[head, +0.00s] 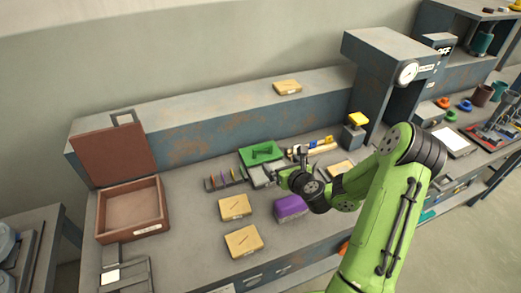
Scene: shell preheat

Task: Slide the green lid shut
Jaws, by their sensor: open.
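The green lid (262,152) lies at the back middle of the bench, on a grey box (260,178) whose front part shows uncovered. A raised darker green handle stands on the lid. My gripper (279,174) is just in front and to the right of the lid, close to the grey box. The jaws are open and look empty, but they are small here and partly hidden by my wrist. I cannot tell whether they touch the box or the lid.
A purple block (291,208) and tan blocks (235,207) lie in front. Left is a brown open box (133,208) with its lid raised. A grey press with a gauge (407,73) stands behind right. Bare bench lies left of the tan blocks.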

